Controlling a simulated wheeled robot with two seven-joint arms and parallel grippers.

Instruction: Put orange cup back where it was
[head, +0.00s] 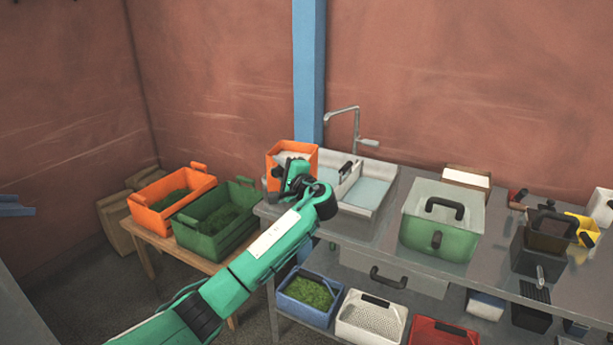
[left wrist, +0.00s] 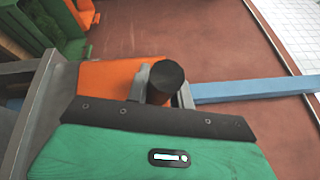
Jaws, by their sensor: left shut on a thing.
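The orange cup (head: 279,158) is a boxy orange container with a pale inside, at the left end of the metal counter beside the sink. My left gripper (head: 293,180) is in front of it and shut on its dark handle. In the left wrist view the cup's orange wall (left wrist: 105,75) lies behind the round black handle end (left wrist: 165,84), which sits between the fingers. The arm hides the cup's lower part, so I cannot tell whether it touches the counter. My right gripper is out of view.
A low wooden table at left holds an orange crate (head: 142,212) and a green crate (head: 203,243) with green contents. The sink (head: 372,192) is right of the cup, then a green lidded box (head: 434,239). Several bins stand on the lower shelf. A blue post (head: 308,70) rises behind.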

